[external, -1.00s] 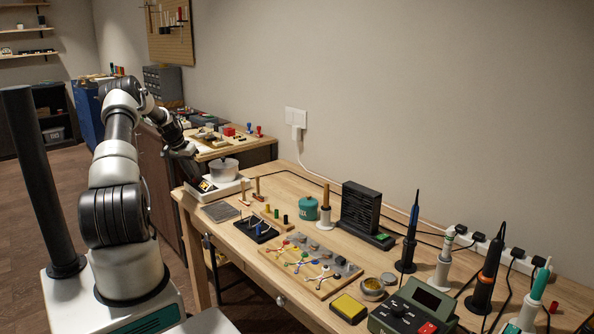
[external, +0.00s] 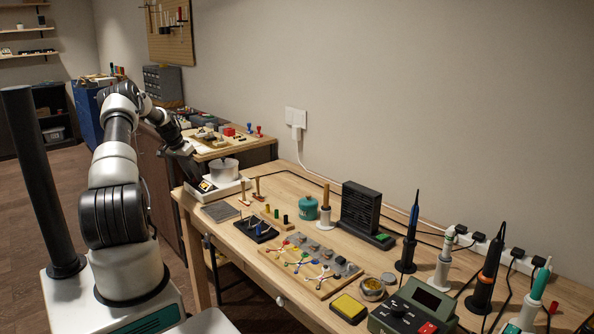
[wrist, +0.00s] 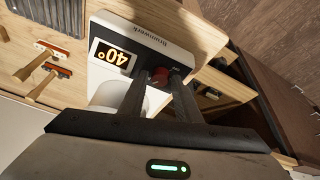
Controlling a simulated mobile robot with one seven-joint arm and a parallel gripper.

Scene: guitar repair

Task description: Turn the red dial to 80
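A white device (external: 232,189) with a round pot (external: 223,169) on it stands at the far left end of the workbench. The red dial (wrist: 158,88) is beside the display, between the two fingers of my gripper (wrist: 163,78). The fingertips are close to the dial on both sides; I cannot tell whether they press on it. In the external view my gripper (external: 193,172) is low over the device's left end, and the dial is hidden there.
Wooden-handled tools (wrist: 41,81) and a dark grey pad (external: 220,212) lie near the device. A wooden board with coloured parts (external: 297,279), a black stand (external: 359,212) and soldering tools (external: 410,240) are farther right. A second table (external: 262,143) stands behind.

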